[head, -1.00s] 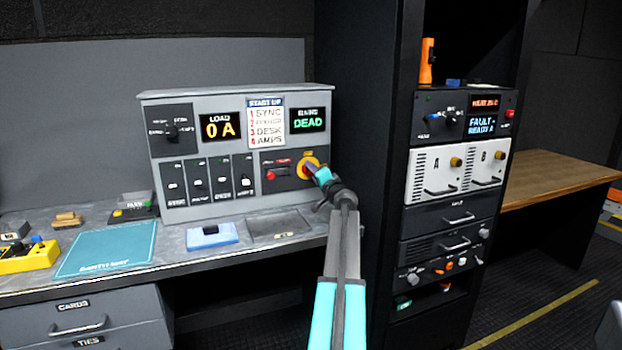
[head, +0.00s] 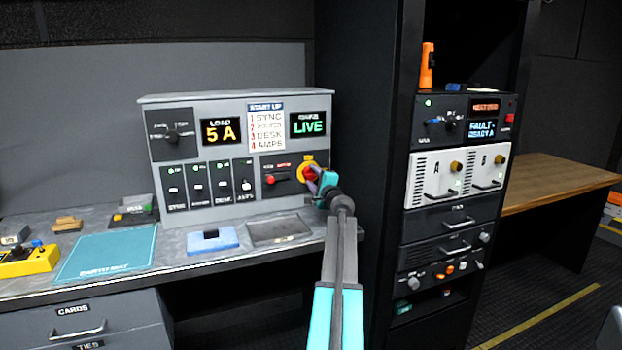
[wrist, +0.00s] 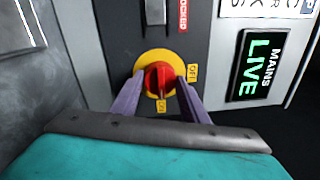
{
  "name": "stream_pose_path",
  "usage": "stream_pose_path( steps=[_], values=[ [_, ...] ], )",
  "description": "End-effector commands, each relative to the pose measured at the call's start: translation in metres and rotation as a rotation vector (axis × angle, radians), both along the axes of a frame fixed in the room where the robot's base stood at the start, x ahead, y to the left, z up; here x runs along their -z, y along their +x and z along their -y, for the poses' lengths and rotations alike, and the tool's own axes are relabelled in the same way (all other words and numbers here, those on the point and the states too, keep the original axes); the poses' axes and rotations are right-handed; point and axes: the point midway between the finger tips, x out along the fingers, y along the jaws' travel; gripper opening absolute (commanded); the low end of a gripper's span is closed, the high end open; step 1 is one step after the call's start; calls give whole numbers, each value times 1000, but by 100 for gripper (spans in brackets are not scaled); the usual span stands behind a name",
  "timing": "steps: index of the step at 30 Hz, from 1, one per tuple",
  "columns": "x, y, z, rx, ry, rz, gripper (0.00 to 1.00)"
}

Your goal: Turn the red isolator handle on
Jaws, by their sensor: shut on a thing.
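The red isolator handle (head: 309,174) sits on a yellow round plate (head: 303,162) at the right end of the grey power panel. In the wrist view the red handle (wrist: 158,80) lies along the line to the "ON" label (wrist: 160,106); the "OFF" label (wrist: 193,72) is off to its side. My gripper (wrist: 160,100) has its purple fingers on both sides of the handle and is shut on it. In the head view my gripper (head: 316,184) partly covers the handle. The mains display (head: 308,123) reads LIVE, and the load display (head: 221,132) reads 5 A.
A red part (head: 269,179) and several breaker switches (head: 199,187) are left of the handle. A black equipment rack (head: 463,220) stands to the right.

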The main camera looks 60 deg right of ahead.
Motion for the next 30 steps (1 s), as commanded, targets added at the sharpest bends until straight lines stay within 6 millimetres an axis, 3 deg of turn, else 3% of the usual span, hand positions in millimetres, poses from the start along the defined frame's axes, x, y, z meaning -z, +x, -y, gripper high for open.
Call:
stream_pose_path(
  steps=[12,13,16,30],
  values=[
    [-5,4,-2,-6,10,13,18],
    [-5,4,-2,-6,10,13,44],
    [-4,4,-1,-5,9,13,59],
    [-1,-2,-3,-2,8,7,59]
  ],
)
